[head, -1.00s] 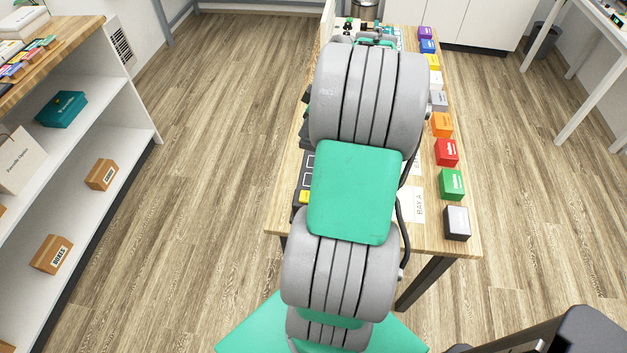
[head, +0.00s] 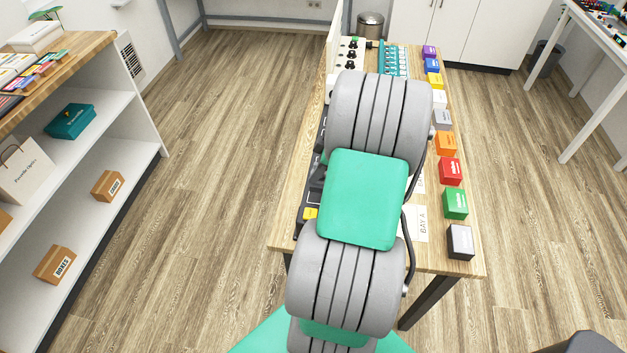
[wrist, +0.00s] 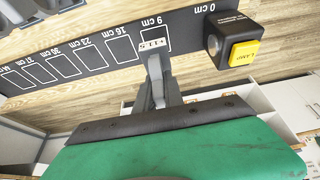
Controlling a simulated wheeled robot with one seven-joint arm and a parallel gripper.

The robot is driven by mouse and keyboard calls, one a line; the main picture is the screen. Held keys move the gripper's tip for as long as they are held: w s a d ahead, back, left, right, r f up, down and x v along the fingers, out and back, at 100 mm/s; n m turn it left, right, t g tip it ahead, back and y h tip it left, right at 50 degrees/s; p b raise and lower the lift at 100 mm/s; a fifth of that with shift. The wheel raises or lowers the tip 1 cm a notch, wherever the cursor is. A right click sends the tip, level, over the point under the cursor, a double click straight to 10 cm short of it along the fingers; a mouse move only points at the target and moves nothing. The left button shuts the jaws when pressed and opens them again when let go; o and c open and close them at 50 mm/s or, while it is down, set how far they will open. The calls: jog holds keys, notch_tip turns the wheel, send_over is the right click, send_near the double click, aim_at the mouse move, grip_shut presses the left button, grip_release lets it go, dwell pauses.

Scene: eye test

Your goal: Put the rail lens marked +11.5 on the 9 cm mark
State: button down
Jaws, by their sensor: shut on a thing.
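In the wrist view my gripper (wrist: 157,82) is shut on a small grey lens piece whose label, upside down, reads +11.5 (wrist: 153,43). The piece shows over the outlined box of the 9 cm mark (wrist: 157,22) on the dark rail board (wrist: 92,52). I cannot tell whether it touches the board or hangs just above it. In the head view my arm hides the gripper and the lens; a bit of the dark board (head: 302,226) shows left of the arm.
A black lamp block with a yellow face (wrist: 243,53) stands beside the 0 cm end. The 16 cm box (wrist: 121,48) and those beyond look empty. Grey pieces (wrist: 35,12) stand at upper left. Coloured boxes, such as the red one (head: 451,171), line the table's right edge.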

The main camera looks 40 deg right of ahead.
jog(key=x, duration=0.2)
jog(key=p+x, duration=0.1)
jog(key=shift+s+f, duration=0.25)
jog(key=shift+f, duration=0.6)
jog(key=c, duration=1.5)
grip_release()
jog(key=shift+o, duration=0.2)
